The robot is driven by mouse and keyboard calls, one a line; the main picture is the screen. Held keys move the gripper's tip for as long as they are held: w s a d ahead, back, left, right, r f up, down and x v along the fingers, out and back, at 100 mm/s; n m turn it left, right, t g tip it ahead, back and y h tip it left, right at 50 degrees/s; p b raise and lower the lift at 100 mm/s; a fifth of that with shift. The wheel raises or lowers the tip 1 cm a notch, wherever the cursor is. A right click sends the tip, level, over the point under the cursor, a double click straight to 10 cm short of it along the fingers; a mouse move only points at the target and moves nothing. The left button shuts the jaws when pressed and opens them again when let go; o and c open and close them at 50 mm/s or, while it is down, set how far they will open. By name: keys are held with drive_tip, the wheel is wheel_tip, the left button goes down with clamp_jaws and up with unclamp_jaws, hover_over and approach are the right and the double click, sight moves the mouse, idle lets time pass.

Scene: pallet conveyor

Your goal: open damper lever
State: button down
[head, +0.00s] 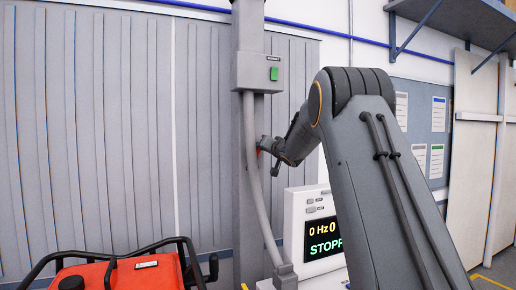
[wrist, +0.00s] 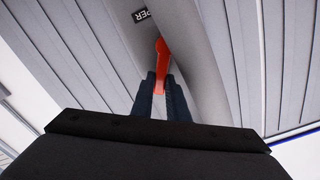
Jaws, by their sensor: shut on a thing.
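The damper lever (wrist: 161,52) is a red handle. In the wrist view it runs up from between the fingers of my gripper (wrist: 160,84), against a grey duct or column (wrist: 195,45). My gripper is shut on the lever's near end. A black label (wrist: 141,15) reading "PER" in part sits beside the lever's upper end. In the head view my gripper (head: 262,147) is at the grey column, below a grey switch box, and only a speck of red shows there. The rest of the lever is hidden in that view.
A grey box with a green button (head: 273,74) is on the column above my gripper, with a grey conduit (head: 253,170) running down. A red machine (head: 120,273) with a black frame stands at lower left.

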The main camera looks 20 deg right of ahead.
drive_tip(key=shift+r, duration=0.1)
drive_tip(key=c, duration=1.7)
unclamp_jaws()
drive_tip(key=shift+s, duration=0.1)
drive_tip(key=shift+s+d+b, duration=0.15)
drive_tip(key=shift+s+b, duration=1.5)
drive_tip(key=shift+s, duration=2.2)
